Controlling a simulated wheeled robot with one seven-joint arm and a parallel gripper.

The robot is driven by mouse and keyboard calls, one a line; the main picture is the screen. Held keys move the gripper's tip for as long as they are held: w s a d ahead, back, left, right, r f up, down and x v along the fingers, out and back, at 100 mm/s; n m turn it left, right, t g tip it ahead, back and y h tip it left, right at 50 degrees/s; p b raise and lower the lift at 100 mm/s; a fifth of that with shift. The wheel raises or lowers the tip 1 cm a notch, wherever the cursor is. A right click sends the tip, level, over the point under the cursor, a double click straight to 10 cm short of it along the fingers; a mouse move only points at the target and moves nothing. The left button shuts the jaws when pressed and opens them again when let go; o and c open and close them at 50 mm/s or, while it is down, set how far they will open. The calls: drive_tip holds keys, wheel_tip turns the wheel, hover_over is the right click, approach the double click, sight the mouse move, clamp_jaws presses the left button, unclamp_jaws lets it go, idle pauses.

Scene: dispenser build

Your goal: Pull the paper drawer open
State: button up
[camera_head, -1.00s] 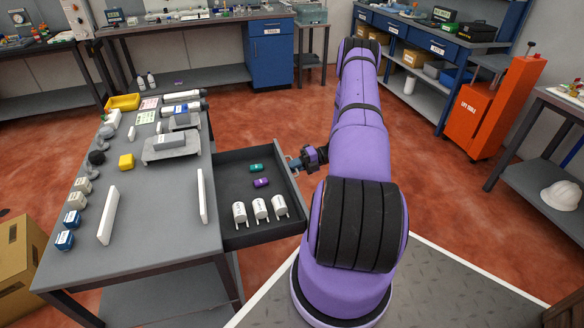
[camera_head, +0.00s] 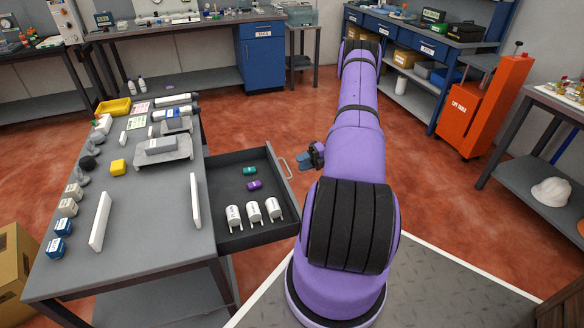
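The drawer (camera_head: 227,181) is dark grey and stands pulled out from the right side of the grey workbench (camera_head: 150,235). Its metal handle (camera_head: 285,167) is on the right-hand front panel. Inside lie a green item (camera_head: 250,171), a purple item (camera_head: 255,185) and three white cylinders (camera_head: 254,212) with dark markings. My gripper (camera_head: 304,159) is to the right of the handle, with a visible gap between them. The fingers are small and partly hidden by my purple arm, so their opening is unclear.
Red floor is open beyond the drawer.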

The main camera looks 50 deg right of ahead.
drive_tip(key=shift+v, duration=2.2)
